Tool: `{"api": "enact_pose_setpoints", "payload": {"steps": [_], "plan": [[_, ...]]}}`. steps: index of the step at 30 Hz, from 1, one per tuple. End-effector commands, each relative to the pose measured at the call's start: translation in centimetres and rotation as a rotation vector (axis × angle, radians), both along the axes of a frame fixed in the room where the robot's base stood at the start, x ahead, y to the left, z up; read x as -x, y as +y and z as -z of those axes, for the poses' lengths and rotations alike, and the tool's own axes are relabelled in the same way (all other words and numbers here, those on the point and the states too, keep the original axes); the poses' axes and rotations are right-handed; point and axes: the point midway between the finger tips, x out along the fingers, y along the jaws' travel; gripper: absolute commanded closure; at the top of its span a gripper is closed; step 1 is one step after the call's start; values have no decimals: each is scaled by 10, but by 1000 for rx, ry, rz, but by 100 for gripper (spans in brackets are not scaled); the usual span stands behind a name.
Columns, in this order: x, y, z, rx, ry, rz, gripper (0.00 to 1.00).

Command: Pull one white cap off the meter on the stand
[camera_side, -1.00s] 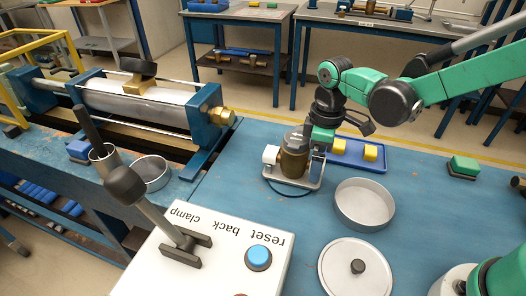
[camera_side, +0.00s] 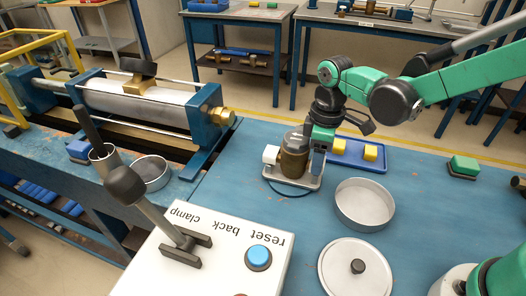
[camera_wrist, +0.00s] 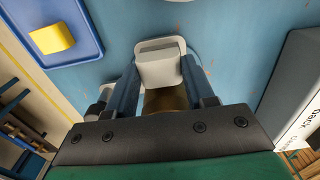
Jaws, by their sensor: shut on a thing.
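The brass-coloured meter (camera_side: 293,158) stands upright on a pale stand (camera_side: 292,184) on the blue bench. One white cap (camera_side: 270,154) sticks out of its left side in the side view. My gripper (camera_side: 317,150) is at the meter's right side, pointing down. In the wrist view my gripper (camera_wrist: 160,75) has its two fingers around a white cap (camera_wrist: 158,66), shut on it. A strip of the brass body (camera_wrist: 165,101) shows between the fingers. In the side view this cap is mostly hidden by my gripper.
A blue tray (camera_side: 378,166) with yellow blocks lies close behind and right of the meter. A round metal dish (camera_side: 364,204) and its lid (camera_side: 355,270) are in front right. A control box (camera_side: 215,262) with a lever stands front left.

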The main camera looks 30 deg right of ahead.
Motion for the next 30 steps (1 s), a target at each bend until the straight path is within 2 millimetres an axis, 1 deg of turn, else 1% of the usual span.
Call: {"api": "enact_pose_setpoints", "payload": {"steps": [30], "plan": [[0, 0, -32, 0, 0, 0, 82]]}}
